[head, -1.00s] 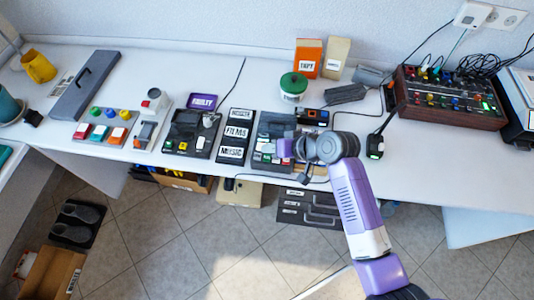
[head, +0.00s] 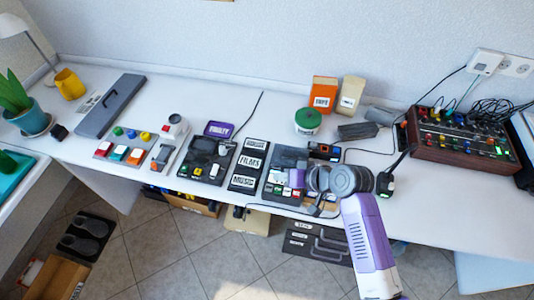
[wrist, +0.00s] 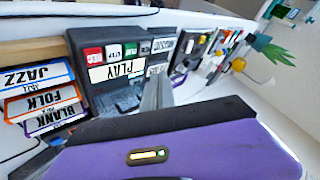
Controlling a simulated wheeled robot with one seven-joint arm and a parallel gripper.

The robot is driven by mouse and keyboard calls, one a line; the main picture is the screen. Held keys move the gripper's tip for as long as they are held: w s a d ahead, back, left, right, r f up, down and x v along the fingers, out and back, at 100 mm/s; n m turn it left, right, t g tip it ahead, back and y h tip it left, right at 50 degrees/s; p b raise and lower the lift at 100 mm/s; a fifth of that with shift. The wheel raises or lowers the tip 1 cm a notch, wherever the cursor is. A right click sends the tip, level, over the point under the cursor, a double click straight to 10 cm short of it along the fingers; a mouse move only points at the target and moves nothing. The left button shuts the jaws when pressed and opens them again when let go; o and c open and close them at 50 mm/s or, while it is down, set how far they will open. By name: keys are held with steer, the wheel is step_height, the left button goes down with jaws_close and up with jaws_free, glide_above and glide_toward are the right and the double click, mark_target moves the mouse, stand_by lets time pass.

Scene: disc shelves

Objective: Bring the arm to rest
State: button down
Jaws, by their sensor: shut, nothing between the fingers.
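My arm reaches in from the lower right in the head view, with purple and white links and a dark grey wrist joint. My gripper (head: 297,177) is over the front part of the dark player unit (head: 284,158) on the white desk. In the wrist view my gripper's grey fingers (wrist: 157,91) are together with nothing between them. Beyond them is the unit with red, white and green buttons and a PLAY label (wrist: 117,71). I cannot tell the exact gap between gripper and unit. The wrist joint hides part of the desk edge.
Cases labelled JAZZ (wrist: 38,75), FOLK (wrist: 44,100) and BLANK (wrist: 57,117) show at left in the wrist view. A black label panel (head: 249,163), green-lidded tub (head: 307,121), orange box (head: 323,95) and mixer (head: 464,137) stand on the desk.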

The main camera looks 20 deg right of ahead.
steer(key=w+d+r+t+h, duration=0.2)
steer(key=w+d+r+t, duration=0.1)
steer(key=w+r, duration=0.15)
steer(key=s+d+r+t+h, duration=0.3)
steer(key=s, duration=0.4)
steer(key=s+a+r+n+b, duration=0.1)
steer(key=s+a, duration=0.1)
steer(key=s, duration=0.8)
steer(key=s+a+r+n+b, duration=0.1)
steer(key=s+a+r+b, duration=0.1)
steer(key=s, duration=0.9)
steer(key=s+a+r+n+b, duration=0.1)
steer(key=s+a+r+b, duration=0.1)
steer(key=s, duration=0.8)
steer(key=shift+s+a+r+t, duration=0.15)
steer(key=shift+a+r+t, duration=0.1)
steer(key=shift+t, duration=0.15)
steer(key=shift+d, duration=0.1)
